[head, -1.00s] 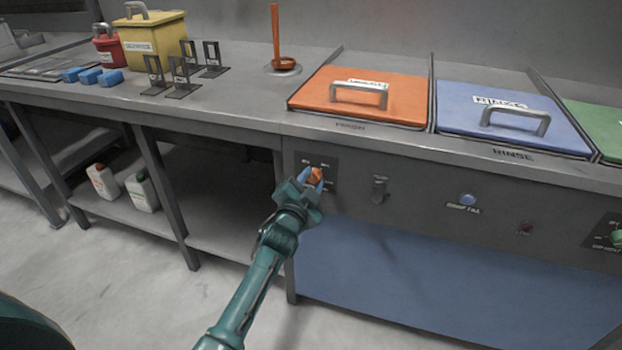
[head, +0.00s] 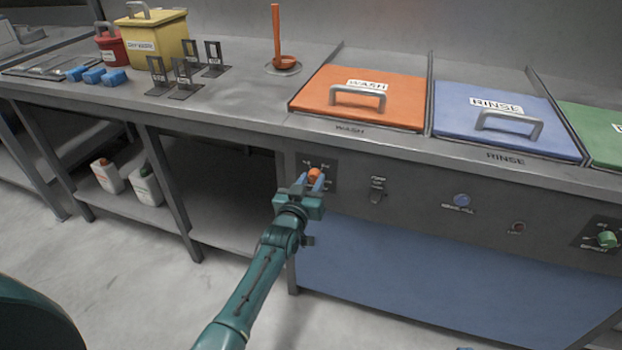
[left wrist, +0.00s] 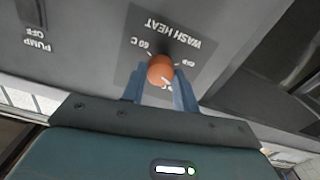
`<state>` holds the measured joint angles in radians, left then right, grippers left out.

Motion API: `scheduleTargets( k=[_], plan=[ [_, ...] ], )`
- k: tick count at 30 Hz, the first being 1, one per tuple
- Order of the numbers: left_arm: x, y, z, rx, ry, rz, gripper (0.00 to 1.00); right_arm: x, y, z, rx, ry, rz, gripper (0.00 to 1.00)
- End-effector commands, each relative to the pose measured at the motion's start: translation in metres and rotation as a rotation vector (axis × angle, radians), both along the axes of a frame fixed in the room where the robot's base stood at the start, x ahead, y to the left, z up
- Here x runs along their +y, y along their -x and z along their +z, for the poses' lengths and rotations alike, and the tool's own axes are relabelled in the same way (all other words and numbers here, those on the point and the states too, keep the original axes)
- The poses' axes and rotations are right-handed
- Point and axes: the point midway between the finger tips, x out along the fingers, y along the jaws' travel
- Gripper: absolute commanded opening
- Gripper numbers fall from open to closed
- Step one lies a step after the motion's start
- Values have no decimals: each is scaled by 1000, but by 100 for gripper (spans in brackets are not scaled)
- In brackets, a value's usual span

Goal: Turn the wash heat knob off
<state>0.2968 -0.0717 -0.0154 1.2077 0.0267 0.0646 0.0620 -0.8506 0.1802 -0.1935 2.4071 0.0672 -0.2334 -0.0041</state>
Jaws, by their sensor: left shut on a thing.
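The wash heat knob (head: 314,174) is a round orange knob on a dark plate on the grey front panel, below the orange wash lid. It also shows in the left wrist view (left wrist: 161,69), where the plate reads "WASH HEAT" upside down with a "60 C" mark; the other marks are partly hidden. My left gripper (head: 313,182) is at the panel with its blue fingers on both sides of the knob, shut on it. In the left wrist view the fingers (left wrist: 160,92) flank the knob. My right gripper is not in view.
The pump switch (head: 377,190) sits right of the knob. Further right are a blue button (head: 461,200) and a green knob (head: 607,239). The orange wash lid (head: 318,98) and blue rinse lid (head: 460,118) are closed above. An open shelf (head: 225,222) lies left.

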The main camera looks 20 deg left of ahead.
Motion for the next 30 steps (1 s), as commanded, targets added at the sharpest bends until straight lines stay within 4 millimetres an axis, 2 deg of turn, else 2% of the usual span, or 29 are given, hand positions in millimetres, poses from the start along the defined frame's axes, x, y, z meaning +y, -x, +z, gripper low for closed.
scheduleTargets(
  k=[9, 18, 30],
  plan=[
    [1, 0, 0, 10, 301, 0, 7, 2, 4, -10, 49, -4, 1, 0],
    [1, 0, -1, 20, 576, 0, 7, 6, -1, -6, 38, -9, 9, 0],
    [2, 0, -1, 28, 833, 0, 7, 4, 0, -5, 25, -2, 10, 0]
  ],
)
